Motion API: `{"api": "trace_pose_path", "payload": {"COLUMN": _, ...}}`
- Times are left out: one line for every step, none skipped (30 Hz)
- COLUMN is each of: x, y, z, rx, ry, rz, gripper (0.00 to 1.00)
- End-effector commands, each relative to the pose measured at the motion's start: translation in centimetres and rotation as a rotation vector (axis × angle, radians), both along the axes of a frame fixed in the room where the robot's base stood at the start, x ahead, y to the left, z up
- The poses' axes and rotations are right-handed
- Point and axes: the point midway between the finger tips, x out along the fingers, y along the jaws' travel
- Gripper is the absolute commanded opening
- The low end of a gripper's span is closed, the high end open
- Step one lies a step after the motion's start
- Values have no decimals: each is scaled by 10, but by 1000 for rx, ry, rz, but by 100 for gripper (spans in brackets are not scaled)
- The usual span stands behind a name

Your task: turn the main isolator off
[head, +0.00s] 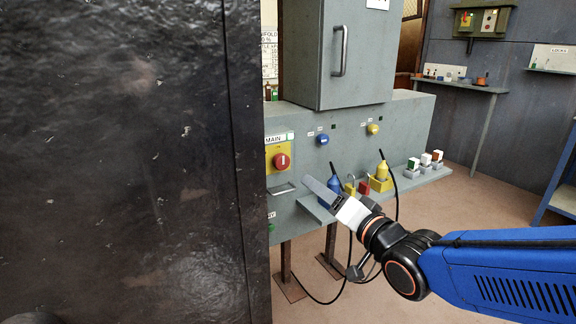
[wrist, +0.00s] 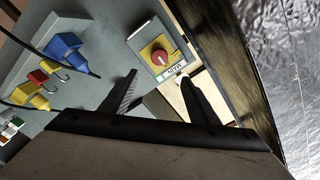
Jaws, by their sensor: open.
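The main isolator is a red rotary knob (head: 282,160) on a yellow plate, under a white "MAIN" label (head: 276,138), on the left of the grey panel. A short pale mark shows on the knob and looks roughly upright in the head view. In the wrist view the red knob (wrist: 159,57) appears ahead of the fingers, with its label upside down. My gripper (head: 318,192) is open and empty, in front of the panel, below and right of the knob. In the wrist view its two fingers (wrist: 159,76) are spread apart, and neither visibly touches the knob.
A large dark wall (head: 130,160) stands close on the left, beside the isolator. Blue (head: 322,140) and yellow (head: 373,128) sockets are on the panel. A grey cabinet (head: 345,60) stands above.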

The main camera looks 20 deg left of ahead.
Motion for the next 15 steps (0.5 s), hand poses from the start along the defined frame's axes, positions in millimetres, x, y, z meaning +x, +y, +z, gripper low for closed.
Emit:
{"api": "trace_pose_path", "payload": {"x": 3, "y": 3, "z": 0, "rx": -1, "ry": 0, "rz": -1, "gripper": 55}}
{"api": "trace_pose_path", "payload": {"x": 4, "y": 5, "z": 0, "rx": -1, "ry": 0, "rz": -1, "gripper": 55}}
{"api": "trace_pose_path", "payload": {"x": 7, "y": 8, "z": 0, "rx": -1, "ry": 0, "rz": -1, "gripper": 55}}
{"api": "trace_pose_path", "payload": {"x": 10, "y": 11, "z": 0, "rx": -1, "ry": 0, "rz": -1, "gripper": 55}}
{"api": "trace_pose_path", "payload": {"x": 12, "y": 13, "z": 0, "rx": -2, "ry": 0, "rz": 0, "gripper": 55}}
{"api": "trace_pose_path", "payload": {"x": 16, "y": 18, "z": -1, "rx": -2, "ry": 1, "rz": -1, "gripper": 55}}
{"api": "trace_pose_path", "payload": {"x": 18, "y": 21, "z": -1, "rx": -2, "ry": 1, "rz": -1, "gripper": 55}}
{"api": "trace_pose_path", "payload": {"x": 21, "y": 24, "z": 0, "rx": -2, "ry": -1, "rz": -1, "gripper": 55}}
{"api": "trace_pose_path", "payload": {"x": 25, "y": 29, "z": -1, "rx": -3, "ry": 0, "rz": -1, "gripper": 55}}
{"api": "trace_pose_path", "payload": {"x": 28, "y": 32, "z": -1, "rx": -3, "ry": 0, "rz": -1, "gripper": 55}}
{"api": "trace_pose_path", "payload": {"x": 31, "y": 35, "z": 0, "rx": -2, "ry": -1, "rz": -1, "gripper": 55}}
{"api": "trace_pose_path", "payload": {"x": 35, "y": 40, "z": -1, "rx": -3, "ry": 0, "rz": -2, "gripper": 55}}
{"api": "trace_pose_path", "payload": {"x": 38, "y": 43, "z": -1, "rx": -3, "ry": 0, "rz": -2, "gripper": 55}}
{"api": "trace_pose_path", "payload": {"x": 41, "y": 46, "z": -1, "rx": -3, "ry": 0, "rz": -2, "gripper": 55}}
{"api": "trace_pose_path", "payload": {"x": 45, "y": 51, "z": 0, "rx": -3, "ry": 0, "rz": -2, "gripper": 55}}
